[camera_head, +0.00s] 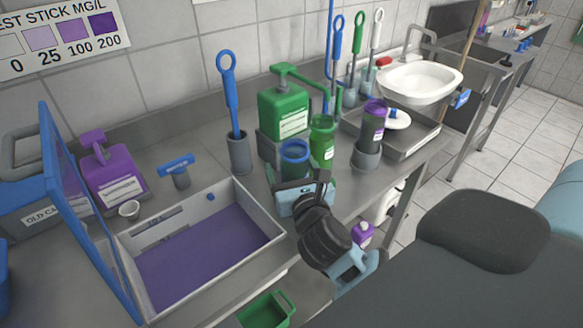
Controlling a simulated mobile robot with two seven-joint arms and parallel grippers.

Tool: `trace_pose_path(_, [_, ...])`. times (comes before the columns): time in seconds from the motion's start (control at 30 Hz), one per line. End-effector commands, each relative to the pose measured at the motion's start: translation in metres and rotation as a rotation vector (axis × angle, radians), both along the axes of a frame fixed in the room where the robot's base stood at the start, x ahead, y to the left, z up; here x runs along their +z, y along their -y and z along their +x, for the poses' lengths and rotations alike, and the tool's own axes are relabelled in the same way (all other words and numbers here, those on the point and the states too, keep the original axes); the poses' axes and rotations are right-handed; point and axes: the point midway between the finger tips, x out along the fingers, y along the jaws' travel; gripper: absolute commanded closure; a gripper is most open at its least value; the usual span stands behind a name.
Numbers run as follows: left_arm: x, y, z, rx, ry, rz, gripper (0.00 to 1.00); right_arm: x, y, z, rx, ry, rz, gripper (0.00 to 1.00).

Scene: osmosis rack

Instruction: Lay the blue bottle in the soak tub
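The blue bottle (295,154) stands upright on the steel counter, right of the soak tub, and its lower part is hidden. The soak tub (271,240) is a pale grey rectangular tray with purple liquid inside. Its blue-framed lid (57,180) is raised at the left. An arm of mine comes in from the lower right, and I take it for the right one. Its gripper (301,186) is at the near side of the bottle, overlapping its lower part. I cannot tell whether the fingers are closed on it. My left gripper is not in view.
A green jug (285,112), a green bottle (322,142) and a purple-topped bottle (373,125) stand behind and right. A blue brush (230,95) in a grey holder and a purple pump jug (112,177) stand behind the tub. A green crate (268,311) is below the counter.

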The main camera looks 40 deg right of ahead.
Motion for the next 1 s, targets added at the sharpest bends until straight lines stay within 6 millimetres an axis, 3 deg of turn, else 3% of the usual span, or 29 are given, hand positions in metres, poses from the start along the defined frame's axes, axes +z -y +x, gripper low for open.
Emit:
trace_pose_path(0.37, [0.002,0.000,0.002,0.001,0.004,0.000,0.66,0.004,-0.001,-0.002,0.001,0.000,0.001,0.24])
trace_pose_path(0.8, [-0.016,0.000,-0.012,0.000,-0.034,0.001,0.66,-0.001,-0.026,-0.080,0.001,-0.007,0.003,0.24])
trace_pose_path(1.0, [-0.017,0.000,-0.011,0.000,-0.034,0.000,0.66,0.002,-0.034,-0.104,0.001,-0.003,0.001,0.24])
